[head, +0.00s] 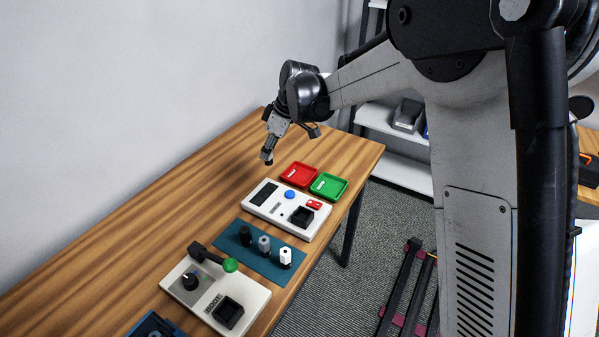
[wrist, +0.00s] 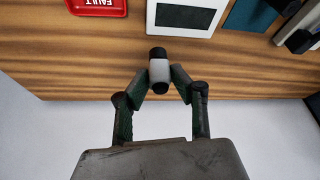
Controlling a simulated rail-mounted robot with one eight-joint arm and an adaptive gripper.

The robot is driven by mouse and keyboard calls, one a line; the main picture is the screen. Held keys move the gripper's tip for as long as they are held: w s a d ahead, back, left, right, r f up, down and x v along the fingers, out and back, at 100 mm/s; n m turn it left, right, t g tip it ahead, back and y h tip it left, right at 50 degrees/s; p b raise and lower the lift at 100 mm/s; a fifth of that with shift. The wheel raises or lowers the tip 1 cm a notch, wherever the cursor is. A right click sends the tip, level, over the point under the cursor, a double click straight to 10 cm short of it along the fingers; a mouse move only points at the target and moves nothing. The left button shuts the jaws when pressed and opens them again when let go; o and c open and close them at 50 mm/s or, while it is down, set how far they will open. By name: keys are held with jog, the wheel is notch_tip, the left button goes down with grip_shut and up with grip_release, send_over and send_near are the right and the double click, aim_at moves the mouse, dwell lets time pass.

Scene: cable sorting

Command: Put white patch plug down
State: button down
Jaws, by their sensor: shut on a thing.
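My gripper (head: 267,153) is shut on a short plug (wrist: 159,71) with a pale whitish-grey middle and black ends. In the wrist view its fingertips press on both sides of the pale middle. In the head view the gripper points down over the back of the wooden table, left of the red tray, and the plug is small and dark there. On the blue mat (head: 250,257) stand a black plug (head: 245,235), a grey plug (head: 264,244) and a white plug (head: 285,257), all upright and apart from my gripper.
The red tray (head: 298,174), marked FAULT in the wrist view, and a green tray (head: 328,186) lie beyond a white tester (head: 285,209) with a dark screen. A second white device (head: 215,290) with a green-ended lever stands nearer. The table's left side (head: 150,215) is clear, against a wall.

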jog(key=w+d+f, duration=0.2)
jog(key=d, duration=0.1)
jog(key=w+d+f, duration=0.4)
jog(key=d, duration=0.1)
jog(key=shift+d+f+p, duration=0.1)
jog(key=shift+d+p, duration=0.25)
jog(key=shift+f, duration=2)
jog(key=shift+f, duration=0.2)
jog(key=c, duration=1.5)
grip_release()
jog(key=shift+o, duration=0.2)
jog(key=shift+r, duration=0.2)
